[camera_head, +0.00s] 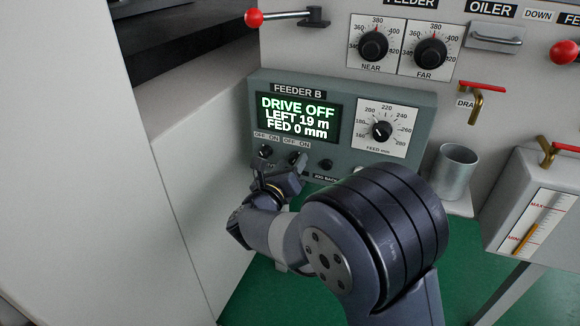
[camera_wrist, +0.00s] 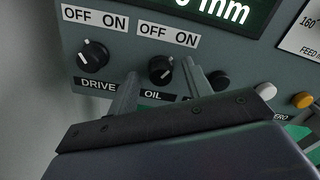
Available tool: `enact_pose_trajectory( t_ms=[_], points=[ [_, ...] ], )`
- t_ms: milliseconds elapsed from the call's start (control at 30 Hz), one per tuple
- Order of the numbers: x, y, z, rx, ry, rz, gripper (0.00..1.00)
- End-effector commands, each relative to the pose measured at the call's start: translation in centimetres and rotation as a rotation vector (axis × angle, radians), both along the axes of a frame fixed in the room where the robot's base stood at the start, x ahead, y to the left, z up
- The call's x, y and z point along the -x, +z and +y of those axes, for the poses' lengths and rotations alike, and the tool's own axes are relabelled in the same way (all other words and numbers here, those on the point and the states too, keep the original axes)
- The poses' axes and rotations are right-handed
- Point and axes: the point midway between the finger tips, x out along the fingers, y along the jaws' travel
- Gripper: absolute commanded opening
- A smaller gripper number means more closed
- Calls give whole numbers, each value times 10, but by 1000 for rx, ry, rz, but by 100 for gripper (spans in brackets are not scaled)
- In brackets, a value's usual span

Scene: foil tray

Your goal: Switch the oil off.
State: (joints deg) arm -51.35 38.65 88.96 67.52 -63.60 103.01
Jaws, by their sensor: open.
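The OIL switch (camera_wrist: 160,70) is a black rotary knob on the Feeder B panel, under an OFF/ON label. In the wrist view its white mark leans up and right, toward ON. My gripper (camera_wrist: 160,67) is open, with one finger on each side of this knob; I cannot tell whether either finger touches it. In the head view my gripper (camera_head: 279,178) is just below the switches, and the oil knob (camera_head: 296,157) shows above it. The DRIVE knob (camera_wrist: 92,55) is to the left, its mark leaning toward OFF.
The display (camera_head: 298,116) reads DRIVE OFF, LEFT 19 m, FED 0 mm. A black button (camera_wrist: 219,80), a white button (camera_wrist: 265,91) and an amber button (camera_wrist: 302,100) sit right of the oil knob. A metal cup (camera_head: 456,172) stands farther right.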

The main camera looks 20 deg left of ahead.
Motion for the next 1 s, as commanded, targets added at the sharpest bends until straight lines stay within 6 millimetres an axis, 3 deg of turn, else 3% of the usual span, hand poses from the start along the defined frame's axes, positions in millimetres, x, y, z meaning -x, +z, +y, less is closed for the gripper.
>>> enact_pose_trajectory(
  t_ms=[233, 767, 1000],
  points=[
    [-1, 0, 0, 1, 0, 0, 48],
    [-1, 0, 0, 1, 1, 1, 5],
    [-1, 0, 0, 19, 1, 2, 4]
  ],
)
